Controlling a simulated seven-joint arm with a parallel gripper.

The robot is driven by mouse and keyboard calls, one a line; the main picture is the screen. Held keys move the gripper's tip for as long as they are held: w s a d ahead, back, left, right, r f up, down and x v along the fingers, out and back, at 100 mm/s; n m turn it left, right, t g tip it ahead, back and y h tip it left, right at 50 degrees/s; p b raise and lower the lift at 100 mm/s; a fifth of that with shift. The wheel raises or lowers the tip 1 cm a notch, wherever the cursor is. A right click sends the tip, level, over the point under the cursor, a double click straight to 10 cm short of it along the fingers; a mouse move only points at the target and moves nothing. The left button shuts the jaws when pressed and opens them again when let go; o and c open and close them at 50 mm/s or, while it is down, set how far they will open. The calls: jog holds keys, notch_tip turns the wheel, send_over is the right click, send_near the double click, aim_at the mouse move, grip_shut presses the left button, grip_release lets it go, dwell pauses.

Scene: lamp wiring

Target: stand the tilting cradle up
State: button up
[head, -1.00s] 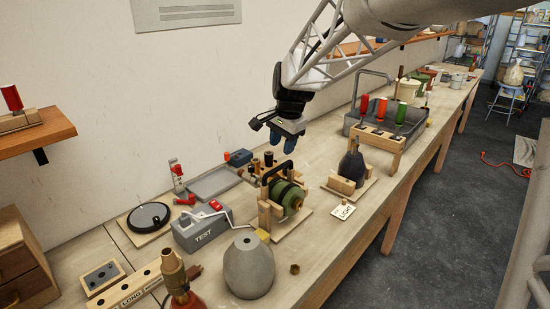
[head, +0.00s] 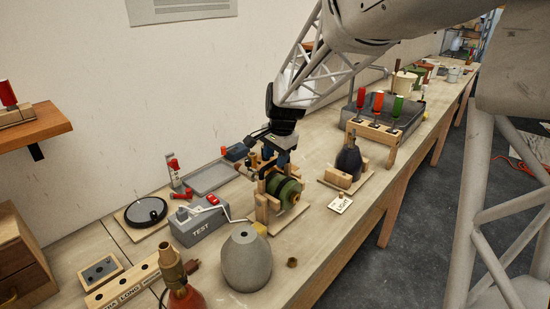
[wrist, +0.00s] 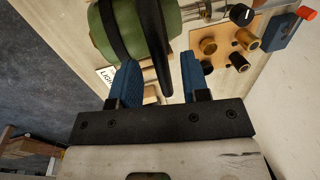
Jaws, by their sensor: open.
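The tilting cradle (head: 262,208) is a wooden stand on a board at the middle of the bench. It holds a green rounded body (head: 287,192) lying on its side, with a black band around it. The green body also shows at the top of the wrist view (wrist: 150,28). A black bar-like handle (wrist: 156,55) runs from it down between my blue fingertips. My gripper (head: 272,160) is right above the cradle, pointing down. In the wrist view my gripper (wrist: 158,80) is open, a finger on each side of the handle, with gaps beside it. In the head view my gripper hides the handle.
A grey TEST box (head: 198,225) with a thin lever stands left of the cradle, and a grey vase (head: 246,260) in front. A dark vase (head: 349,160) in a wooden holder is to the right. Small brass parts (wrist: 225,50) sit close behind the cradle.

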jog(key=shift+w+f, duration=0.1)
jog(key=shift+f, duration=0.3)
grip_shut()
